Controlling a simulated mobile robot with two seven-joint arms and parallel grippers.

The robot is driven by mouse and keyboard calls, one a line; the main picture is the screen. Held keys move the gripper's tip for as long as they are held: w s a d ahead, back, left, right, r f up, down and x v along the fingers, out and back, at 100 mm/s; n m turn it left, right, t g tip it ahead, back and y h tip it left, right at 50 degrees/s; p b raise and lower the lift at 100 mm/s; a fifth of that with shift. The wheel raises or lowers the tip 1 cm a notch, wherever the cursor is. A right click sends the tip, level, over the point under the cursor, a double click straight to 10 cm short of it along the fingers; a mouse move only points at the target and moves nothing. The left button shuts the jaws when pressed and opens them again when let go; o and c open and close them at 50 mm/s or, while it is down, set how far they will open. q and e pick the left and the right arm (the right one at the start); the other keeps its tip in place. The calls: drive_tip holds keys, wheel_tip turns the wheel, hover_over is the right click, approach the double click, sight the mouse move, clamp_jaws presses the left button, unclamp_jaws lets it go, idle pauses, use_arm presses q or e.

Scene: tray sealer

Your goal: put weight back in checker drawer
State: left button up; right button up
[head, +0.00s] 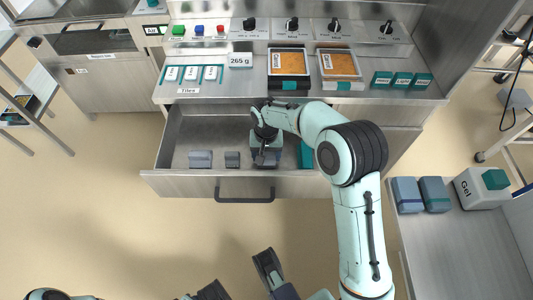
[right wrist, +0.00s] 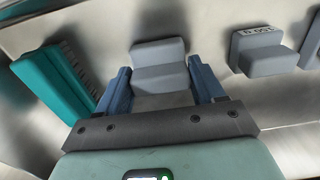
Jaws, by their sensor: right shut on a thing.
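The drawer (head: 180,187) is pulled out below the counter. My right gripper (head: 265,157) is down inside it, shut on a grey stepped weight. The held weight (right wrist: 160,65) shows between the blue fingers in the right wrist view; in the head view the gripper mostly hides it. I cannot tell whether it touches the drawer floor. Two other grey weights stand to its left in the head view, a larger one (head: 200,159) and a smaller one (head: 232,159). Dark parts at the bottom edge seem to be my left gripper (head: 240,277), cut off by the frame.
A teal item (head: 305,154) lies in the drawer right of my gripper; it also shows in the wrist view (right wrist: 55,85). Above are the counter with tiles, two orange-filled trays (head: 289,62) and a 265 g display (head: 240,61). A side table (head: 460,250) stands right.

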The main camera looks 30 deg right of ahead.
sight(266, 153)
drive_tip(key=shift+f, duration=0.15)
drive_tip(key=o, duration=1.3)
drive_tip(key=shift+o, duration=0.2)
wheel_tip(266, 153, up, 8)
drive_tip(key=shift+p, duration=1.15)
use_arm(q)
wheel_tip(266, 153, up, 5)
drive_tip(key=w+d+t+p, duration=0.1)
drive_tip(key=w, duration=0.1)
drive_tip(key=shift+w+d+r, duration=0.15)
drive_tip(key=shift+w+d, duration=0.15)
drive_tip(key=shift+w, duration=0.1)
use_arm(e)
wheel_tip(266, 153, up, 4)
drive_tip(key=shift+r, duration=0.2)
